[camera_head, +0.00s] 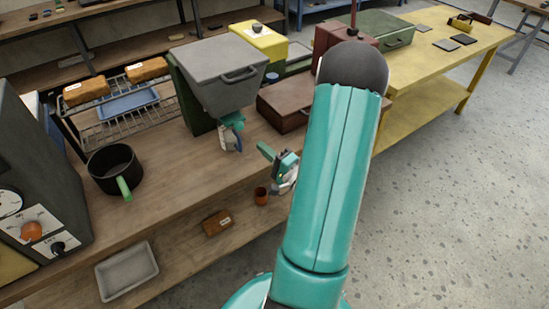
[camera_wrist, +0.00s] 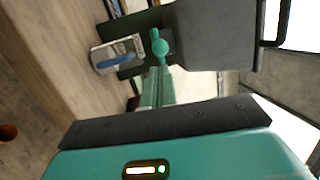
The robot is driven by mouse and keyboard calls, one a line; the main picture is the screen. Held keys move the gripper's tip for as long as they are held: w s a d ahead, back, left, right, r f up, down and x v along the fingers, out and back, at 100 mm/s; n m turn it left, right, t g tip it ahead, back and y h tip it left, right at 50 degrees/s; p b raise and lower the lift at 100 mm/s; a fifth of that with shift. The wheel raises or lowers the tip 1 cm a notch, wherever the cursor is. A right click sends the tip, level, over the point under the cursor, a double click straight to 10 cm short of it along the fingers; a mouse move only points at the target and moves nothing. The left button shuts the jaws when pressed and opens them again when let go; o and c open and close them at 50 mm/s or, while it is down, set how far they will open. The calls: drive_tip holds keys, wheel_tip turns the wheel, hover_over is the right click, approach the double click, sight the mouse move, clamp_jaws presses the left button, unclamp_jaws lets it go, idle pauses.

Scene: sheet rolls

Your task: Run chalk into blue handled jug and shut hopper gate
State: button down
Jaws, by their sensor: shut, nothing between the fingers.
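The grey hopper (camera_head: 222,75) stands on a dark green frame on the bench; its body fills the upper right of the wrist view (camera_wrist: 215,35). Under it is a teal gate part (camera_head: 232,121), with a round teal knob in the wrist view (camera_wrist: 159,42). The pale jug (camera_head: 223,138) with a blue handle stands below the hopper, and shows left of the knob in the wrist view (camera_wrist: 103,55). Its contents and any chalk cannot be made out. My gripper (camera_head: 264,151) is shut and empty, right of the jug; in the wrist view its fingertips (camera_wrist: 158,72) point toward the knob.
A dark pot (camera_head: 115,172) with a green handle stands left on the bench. A small orange cup (camera_head: 261,196) and a brown block (camera_head: 217,222) lie near the front. A brown case (camera_head: 284,103) is behind my gripper. A wire rack (camera_head: 118,115) is at back left.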

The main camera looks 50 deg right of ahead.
sight(242, 129)
drive_tip(key=x, duration=0.7)
drive_tip(key=shift+w+d, duration=0.15)
drive_tip(key=shift+w, duration=0.35)
drive_tip(key=shift+w+d, duration=0.15)
drive_tip(key=shift+w, duration=0.35)
drive_tip(key=shift+s, duration=0.1)
